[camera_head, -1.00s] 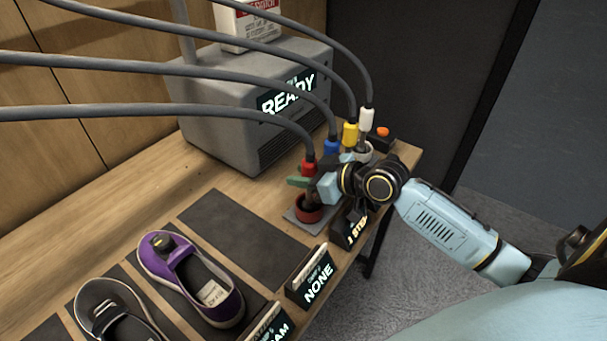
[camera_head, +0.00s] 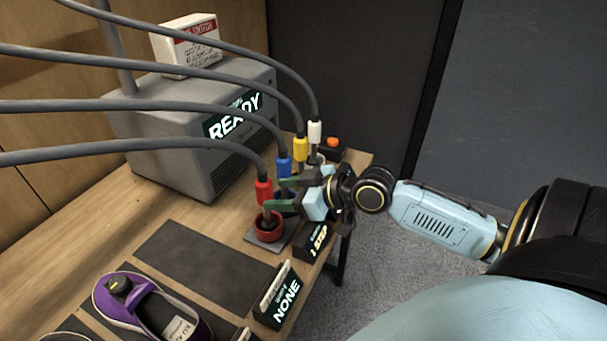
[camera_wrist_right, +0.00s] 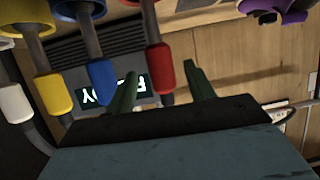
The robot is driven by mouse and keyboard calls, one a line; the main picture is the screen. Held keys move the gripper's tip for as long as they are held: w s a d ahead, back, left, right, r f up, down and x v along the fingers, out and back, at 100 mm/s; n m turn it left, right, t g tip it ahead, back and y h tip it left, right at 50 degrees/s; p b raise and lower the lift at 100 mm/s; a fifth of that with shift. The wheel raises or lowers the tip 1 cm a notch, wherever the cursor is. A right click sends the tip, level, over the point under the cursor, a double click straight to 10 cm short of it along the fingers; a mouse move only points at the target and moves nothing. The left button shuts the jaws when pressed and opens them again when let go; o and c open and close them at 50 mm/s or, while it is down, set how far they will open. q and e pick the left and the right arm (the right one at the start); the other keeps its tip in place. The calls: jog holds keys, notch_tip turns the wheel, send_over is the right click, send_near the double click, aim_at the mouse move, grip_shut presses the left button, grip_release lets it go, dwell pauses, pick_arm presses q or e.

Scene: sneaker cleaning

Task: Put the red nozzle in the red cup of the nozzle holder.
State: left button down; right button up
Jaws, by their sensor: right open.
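The red nozzle (camera_head: 264,192) stands upright with its lower stem in the red cup (camera_head: 269,226) of the nozzle holder (camera_head: 262,242). Its grey hose rises from the top and runs left. My right gripper (camera_head: 273,194) is open just right of the nozzle, its green fingers pointing at it. In the right wrist view, which looks upside down, the red nozzle (camera_wrist_right: 160,72) shows between the two spread fingers (camera_wrist_right: 160,88), with the red cup (camera_wrist_right: 132,3) at the top edge. Whether a finger touches the nozzle I cannot tell. My left gripper is not in view.
The blue nozzle (camera_head: 284,166), yellow nozzle (camera_head: 300,149) and white nozzle (camera_head: 315,132) stand in a row behind. A grey machine (camera_head: 180,150) reads READY. A purple sneaker (camera_head: 150,308) lies at the front left. Small signs (camera_head: 283,300) line the table's front edge.

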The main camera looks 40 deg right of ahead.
jog(key=shift+v, duration=2.65)
